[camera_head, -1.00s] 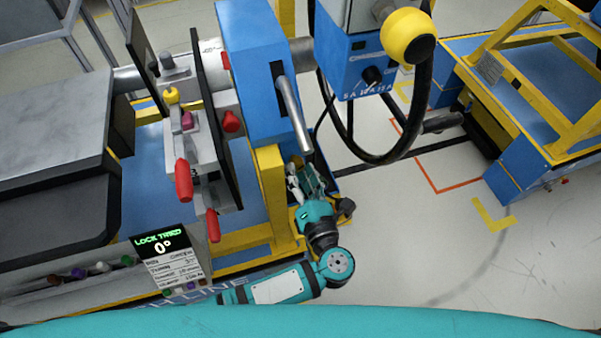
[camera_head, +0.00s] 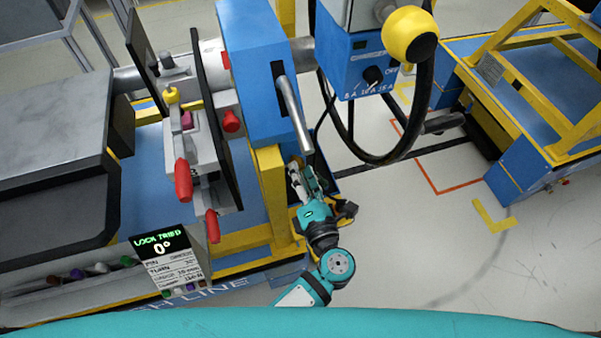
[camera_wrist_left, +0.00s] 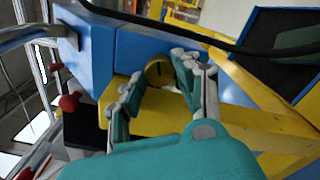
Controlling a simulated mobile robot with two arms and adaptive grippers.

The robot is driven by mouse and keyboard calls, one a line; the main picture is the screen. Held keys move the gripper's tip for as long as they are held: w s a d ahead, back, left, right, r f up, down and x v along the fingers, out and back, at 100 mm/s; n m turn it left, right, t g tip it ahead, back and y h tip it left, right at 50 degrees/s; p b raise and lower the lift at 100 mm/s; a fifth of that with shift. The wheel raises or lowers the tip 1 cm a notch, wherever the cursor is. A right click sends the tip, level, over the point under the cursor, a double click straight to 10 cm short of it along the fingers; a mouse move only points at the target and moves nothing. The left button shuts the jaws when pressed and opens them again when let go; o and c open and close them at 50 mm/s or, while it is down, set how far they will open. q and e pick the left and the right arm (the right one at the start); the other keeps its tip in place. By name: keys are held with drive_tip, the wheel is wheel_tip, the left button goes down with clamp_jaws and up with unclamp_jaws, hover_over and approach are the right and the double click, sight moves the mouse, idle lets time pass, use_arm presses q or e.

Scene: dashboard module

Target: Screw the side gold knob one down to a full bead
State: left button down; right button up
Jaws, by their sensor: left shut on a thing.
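The side gold knob (camera_wrist_left: 158,72), a round yellow-gold piece with a dark mark, sits at the yellow frame beside the blue housing in the left wrist view. My left gripper (camera_wrist_left: 157,80) has its fingers on both sides of it and is shut on it. In the head view my left gripper (camera_head: 305,182) is at the right side of the yellow post, below the grey lever, and hides the knob. A small display (camera_head: 161,246) reads "LOCK TRIED" and 0°. My right gripper is not in view.
A grey lever (camera_head: 293,112) hangs from the blue housing (camera_head: 252,60) just above my gripper. A black cable loop (camera_head: 345,155) hangs to the right, under a yellow ball (camera_head: 409,36). Red handles (camera_head: 183,180) stand left. Open floor (camera_head: 400,230) lies right.

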use_arm(q)
drive_tip(key=c, duration=1.2)
unclamp_jaws()
drive_tip(key=v, duration=0.7)
drive_tip(key=shift+s+d, duration=0.15)
drive_tip(key=shift+s, duration=0.05)
